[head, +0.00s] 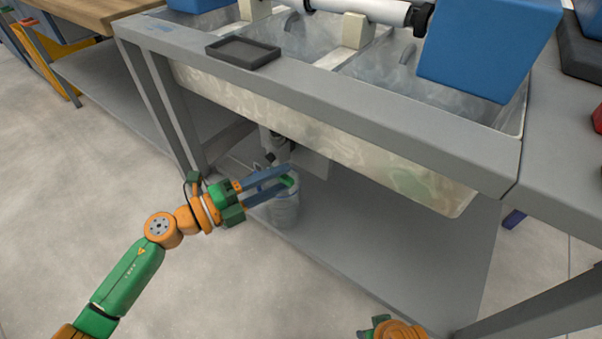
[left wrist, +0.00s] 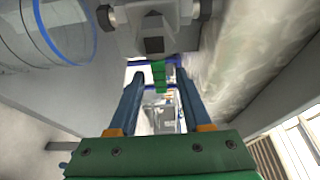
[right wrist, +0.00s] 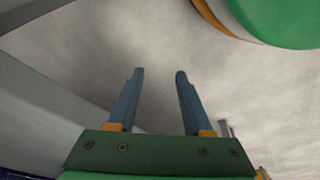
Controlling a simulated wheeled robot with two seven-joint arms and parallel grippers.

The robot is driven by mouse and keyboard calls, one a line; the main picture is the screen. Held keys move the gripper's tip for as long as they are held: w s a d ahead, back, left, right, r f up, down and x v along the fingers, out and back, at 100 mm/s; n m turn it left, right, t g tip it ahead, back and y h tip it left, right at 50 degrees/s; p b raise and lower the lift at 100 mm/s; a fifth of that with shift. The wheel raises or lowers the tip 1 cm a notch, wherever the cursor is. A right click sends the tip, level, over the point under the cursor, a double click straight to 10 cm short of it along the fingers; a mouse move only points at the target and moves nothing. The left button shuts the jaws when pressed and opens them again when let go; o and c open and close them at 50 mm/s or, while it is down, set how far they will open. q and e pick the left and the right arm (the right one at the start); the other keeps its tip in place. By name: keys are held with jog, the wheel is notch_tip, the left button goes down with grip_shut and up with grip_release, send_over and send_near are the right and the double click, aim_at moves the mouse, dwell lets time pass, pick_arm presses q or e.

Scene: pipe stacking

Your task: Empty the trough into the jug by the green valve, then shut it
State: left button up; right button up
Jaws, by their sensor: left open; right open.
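The grey metal trough (head: 330,142) is set in a bench frame and holds cloudy liquid. A clear jug (head: 284,210) stands on the lower shelf under it; its blue rim shows in the left wrist view (left wrist: 62,56). The green valve handle (left wrist: 159,76) sits under the trough, near the tips of my left gripper (head: 292,175), whose fingers are open on either side of it. Whether they touch it I cannot tell. The valve body is partly hidden in the head view. My right gripper (right wrist: 159,73) is open and empty above the floor.
A small dark tray (head: 243,52) lies on the bench's front rim. A blue box (head: 490,45) and a white pipe (head: 372,9) are above the trough. The lower shelf (head: 370,250) is clear right of the jug. Bench legs stand left of it.

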aim_at(286, 177)
pick_arm(q)
jog(key=x, duration=0.4)
jog(key=shift+w+d, duration=0.15)
jog(key=shift+d, duration=0.05)
grip_shut()
dwell(1.2)
